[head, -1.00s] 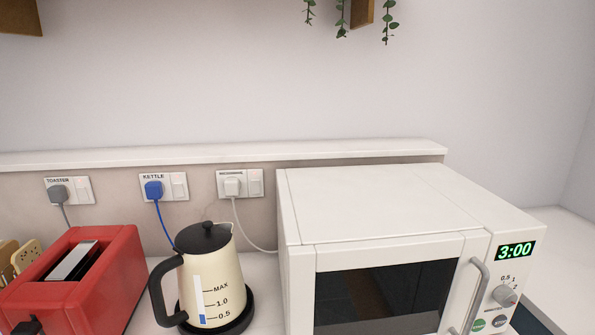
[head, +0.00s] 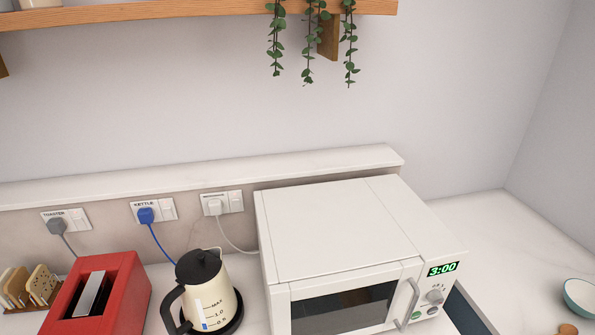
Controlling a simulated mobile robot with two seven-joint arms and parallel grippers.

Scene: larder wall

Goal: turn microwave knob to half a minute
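A white microwave (head: 345,230) stands on the counter right of centre, its dark glass door shut behind a grey handle (head: 406,303). Its green display (head: 443,270) reads 3:00. The light grey knob (head: 435,297) sits just below the display, with small number marks around its upper side. The marks and the pointer are too small to read surely. A green button (head: 418,313) and a grey button lie below the knob. Neither of my grippers is in view.
A cream kettle (head: 217,292) and a red toaster (head: 122,290) stand left of the microwave. A bowl (head: 581,297) sits on the counter at the far right. A wooden shelf (head: 190,12) with hanging plants is above. Counter right of the microwave is partly clear.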

